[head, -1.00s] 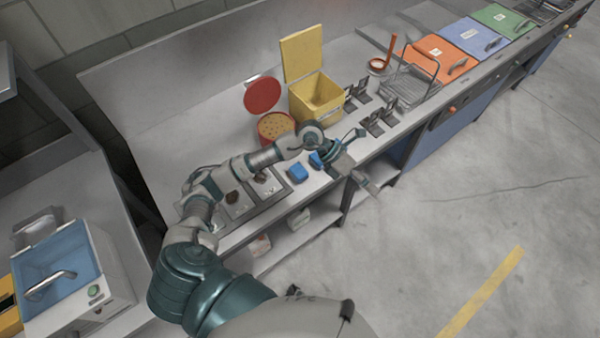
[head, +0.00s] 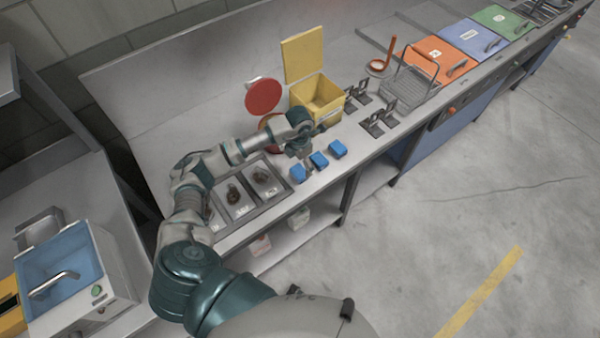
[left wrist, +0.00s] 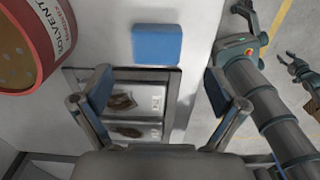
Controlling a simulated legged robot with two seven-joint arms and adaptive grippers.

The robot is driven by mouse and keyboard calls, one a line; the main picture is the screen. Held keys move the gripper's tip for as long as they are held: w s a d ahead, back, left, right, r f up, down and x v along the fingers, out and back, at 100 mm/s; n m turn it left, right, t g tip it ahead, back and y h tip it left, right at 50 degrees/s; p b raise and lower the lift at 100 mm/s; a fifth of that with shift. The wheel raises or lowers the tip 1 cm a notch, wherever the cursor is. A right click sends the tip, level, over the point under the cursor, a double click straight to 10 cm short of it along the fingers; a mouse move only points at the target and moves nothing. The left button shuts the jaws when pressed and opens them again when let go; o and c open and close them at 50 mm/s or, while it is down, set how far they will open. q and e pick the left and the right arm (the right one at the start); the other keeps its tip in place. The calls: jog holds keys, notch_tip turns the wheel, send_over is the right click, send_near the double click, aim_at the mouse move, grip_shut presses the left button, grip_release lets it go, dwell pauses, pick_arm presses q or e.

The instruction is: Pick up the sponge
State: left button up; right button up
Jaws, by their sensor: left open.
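Three small blue blocks, sponge-like, lie in a row on the steel counter: a left one (head: 298,174), a middle one (head: 319,160) and a right one (head: 337,149). My left gripper (head: 303,157) points down above the counter, close behind the left and middle blocks. In the left wrist view its two blue-padded fingers (left wrist: 159,92) are spread with nothing between them. One blue block (left wrist: 157,45) lies ahead of the fingertips there, apart from them. What looks like my right gripper (left wrist: 303,70) is at the right edge, too small to judge.
Sunken trays (head: 238,197) with dark items lie left of the blocks. A red solvent-rag can (head: 264,97) with raised lid and an open yellow bin (head: 316,96) stand behind. Dark metal holders (head: 378,122) and a wire basket (head: 410,88) are farther right. The counter's front edge is close.

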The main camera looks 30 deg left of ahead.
aim_at(300, 170)
pick_arm(q)
jog(key=shift+a+f, duration=0.2)
jog(key=shift+f, duration=0.5)
jog(key=f, duration=0.2)
jog(key=w+f+p, duration=0.1)
jog(key=f, duration=0.1)
jog(key=shift+f, duration=0.3)
jog(key=shift+d+f, duration=0.15)
jog(key=c, duration=1)
